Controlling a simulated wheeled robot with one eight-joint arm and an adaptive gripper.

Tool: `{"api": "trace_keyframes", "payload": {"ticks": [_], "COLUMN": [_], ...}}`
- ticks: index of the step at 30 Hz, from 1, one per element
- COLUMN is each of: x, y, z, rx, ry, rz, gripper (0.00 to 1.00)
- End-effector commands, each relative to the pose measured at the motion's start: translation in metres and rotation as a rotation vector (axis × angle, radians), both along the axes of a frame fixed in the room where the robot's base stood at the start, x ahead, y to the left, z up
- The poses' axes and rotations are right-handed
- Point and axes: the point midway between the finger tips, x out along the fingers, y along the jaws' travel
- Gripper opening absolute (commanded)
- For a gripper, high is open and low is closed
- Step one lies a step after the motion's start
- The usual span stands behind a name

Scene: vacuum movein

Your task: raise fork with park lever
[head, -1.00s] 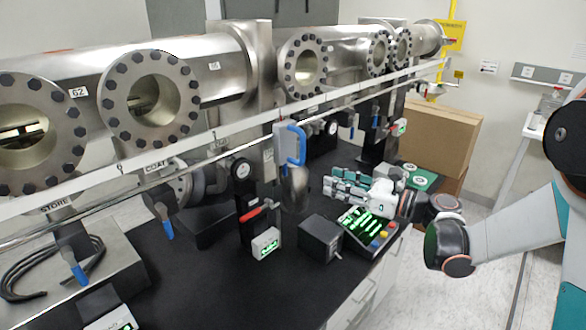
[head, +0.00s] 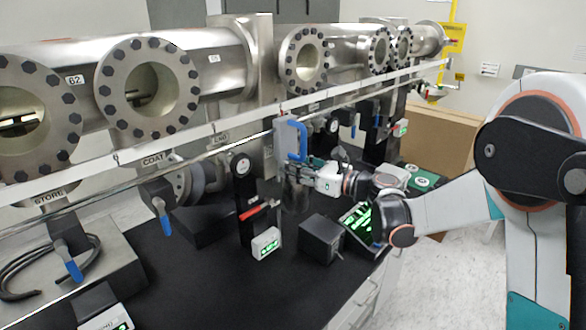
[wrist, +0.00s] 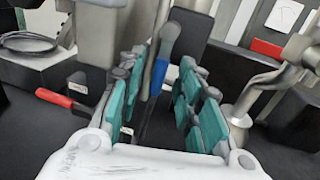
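My gripper (head: 306,173) points left beneath the grey box with the blue handle (head: 298,140) on the rail. In the wrist view my gripper (wrist: 156,64) has its two teal-padded fingers apart. A hanging lever with a blue grip (wrist: 158,77) shows in the gap between them; I cannot tell how deep it sits or whether it touches a finger. No label reading park is legible. Other blue-gripped levers hang below the labels COAT (head: 163,217) and STORE (head: 73,266). I cannot make out the fork clearly.
A red-handled lever (head: 258,211) stands left of the gripper, beside a small green display (head: 265,244). A black box (head: 321,236) and a lit control panel (head: 355,218) sit below the arm. Steel flanged tubes and a long rail run above.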

Motion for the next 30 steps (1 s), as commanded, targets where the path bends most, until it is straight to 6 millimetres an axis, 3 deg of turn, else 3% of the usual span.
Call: {"api": "trace_keyframes", "payload": {"ticks": [8,13,30], "x": [0.0008,0.0006,0.0042], "y": [0.0015,0.0015,-0.0016], "z": [0.0002,0.0002,0.0018], "rx": [0.000,0.000,-0.062], "ry": [0.000,0.000,-0.079], "rz": [0.000,0.000,-0.001], "gripper": [0.32,0.00,0.00]}}
